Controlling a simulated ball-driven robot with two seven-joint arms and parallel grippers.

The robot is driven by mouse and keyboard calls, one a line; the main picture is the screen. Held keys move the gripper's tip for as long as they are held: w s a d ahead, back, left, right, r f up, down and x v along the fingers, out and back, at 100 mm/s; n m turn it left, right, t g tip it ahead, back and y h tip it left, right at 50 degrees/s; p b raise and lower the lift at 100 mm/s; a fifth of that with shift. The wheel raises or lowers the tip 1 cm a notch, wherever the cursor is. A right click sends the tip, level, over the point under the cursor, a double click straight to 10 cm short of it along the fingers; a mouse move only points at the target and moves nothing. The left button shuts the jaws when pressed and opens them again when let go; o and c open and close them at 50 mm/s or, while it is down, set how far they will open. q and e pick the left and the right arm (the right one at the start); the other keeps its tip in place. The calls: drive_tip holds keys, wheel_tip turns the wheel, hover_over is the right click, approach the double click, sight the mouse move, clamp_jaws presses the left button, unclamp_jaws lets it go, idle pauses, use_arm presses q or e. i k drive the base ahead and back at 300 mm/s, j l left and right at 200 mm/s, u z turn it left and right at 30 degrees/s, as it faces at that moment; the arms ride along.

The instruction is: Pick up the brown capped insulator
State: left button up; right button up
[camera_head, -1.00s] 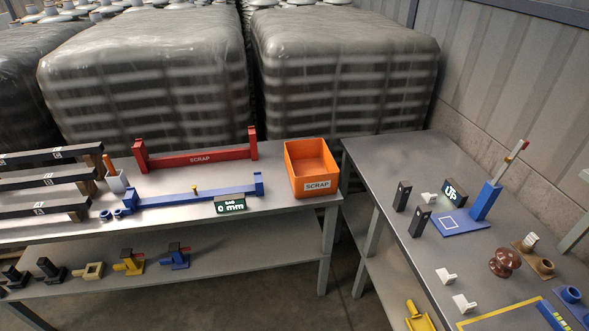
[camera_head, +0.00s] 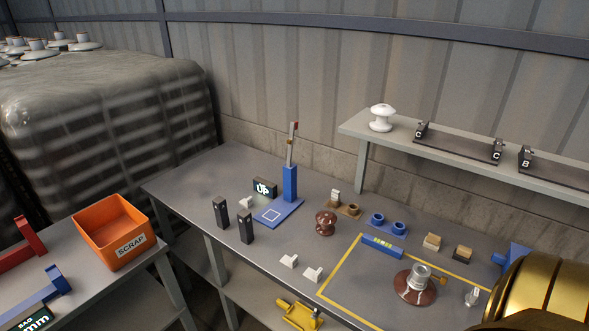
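A brown insulator with a grey metal cap (camera_head: 419,276) stands on the right-hand table, inside the yellow outline near the front edge. Its wide, glossy brown disc (camera_head: 411,293) is at the bottom and the cap is on top. A smaller brown insulator (camera_head: 326,223) without a visible metal cap stands further left on the same table, outside the outline. Neither of my grippers is in view.
A blue-labelled bar (camera_head: 382,247), blue cups (camera_head: 377,221), and small blocks (camera_head: 432,242) stand behind the capped insulator. Two black posts (camera_head: 246,227) and a blue stand (camera_head: 290,184) are further left. A wall shelf (camera_head: 400,140) holds a white insulator (camera_head: 381,117).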

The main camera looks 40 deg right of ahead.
sight(414, 286)
drive_tip(key=z, duration=1.65)
